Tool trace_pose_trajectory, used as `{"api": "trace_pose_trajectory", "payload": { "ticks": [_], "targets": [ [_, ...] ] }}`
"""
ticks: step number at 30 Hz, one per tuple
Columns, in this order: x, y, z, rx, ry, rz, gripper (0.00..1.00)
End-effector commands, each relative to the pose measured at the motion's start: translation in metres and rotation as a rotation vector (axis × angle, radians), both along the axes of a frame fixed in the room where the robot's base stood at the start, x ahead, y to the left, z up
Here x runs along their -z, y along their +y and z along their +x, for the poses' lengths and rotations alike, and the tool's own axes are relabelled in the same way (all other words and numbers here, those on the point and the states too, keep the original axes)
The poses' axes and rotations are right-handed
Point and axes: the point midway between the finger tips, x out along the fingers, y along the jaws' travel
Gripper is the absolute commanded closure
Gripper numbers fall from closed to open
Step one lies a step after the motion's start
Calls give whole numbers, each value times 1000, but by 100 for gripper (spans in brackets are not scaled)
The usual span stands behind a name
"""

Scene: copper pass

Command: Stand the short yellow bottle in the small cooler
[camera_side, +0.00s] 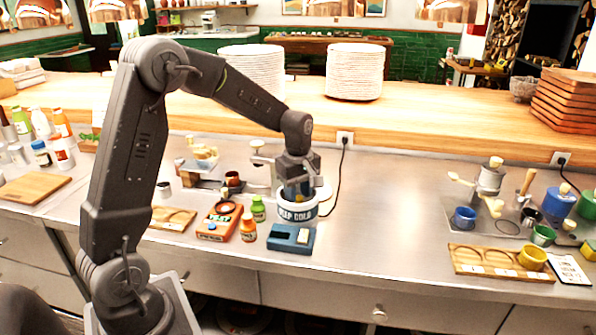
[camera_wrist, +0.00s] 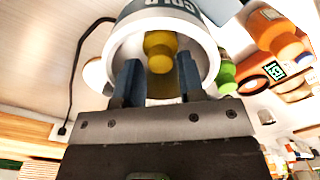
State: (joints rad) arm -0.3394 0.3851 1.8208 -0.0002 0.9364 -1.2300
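The small cooler (camera_side: 297,211) is a white round tub with a grey band lettered KEEP COLD. It stands upright on the steel counter, and its open mouth shows in the wrist view (camera_wrist: 203,58). The short yellow bottle (camera_wrist: 160,43) is inside the cooler's mouth, cap toward the camera. My gripper (camera_side: 296,192) reaches down into the mouth. Its two blue fingers (camera_wrist: 158,62) lie close on either side of the bottle and look shut on it. The bottle's base is hidden, so I cannot tell whether it touches the cooler floor. The side view hides the bottle.
A green bottle (camera_side: 258,209) and an orange bottle (camera_side: 248,228) stand left of the cooler, beside an orange device (camera_side: 219,222). A blue block (camera_side: 290,239) lies in front. A black cord (camera_side: 341,180) runs behind. The counter to the right (camera_side: 390,205) is clear.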

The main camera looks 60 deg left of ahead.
Motion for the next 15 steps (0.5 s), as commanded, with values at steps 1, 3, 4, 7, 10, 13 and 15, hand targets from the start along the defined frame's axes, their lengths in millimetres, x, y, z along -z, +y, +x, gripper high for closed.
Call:
{"api": "trace_pose_trajectory", "payload": {
  "ticks": [1, 3, 4, 7, 10, 13, 15],
  "targets": [
    [-10, 0, 1, 0, -4, 2, 64],
    [-25, 0, 1, 0, -6, 2, 64],
    [-32, 0, 1, 0, -6, 2, 64],
    [-53, 0, 0, -1, -5, 3, 64],
    [-73, 0, 0, -1, -4, 3, 64],
    [-89, 0, 0, -1, -1, 2, 64],
    [-97, 0, 0, -1, -1, 2, 64]
  ]
}}
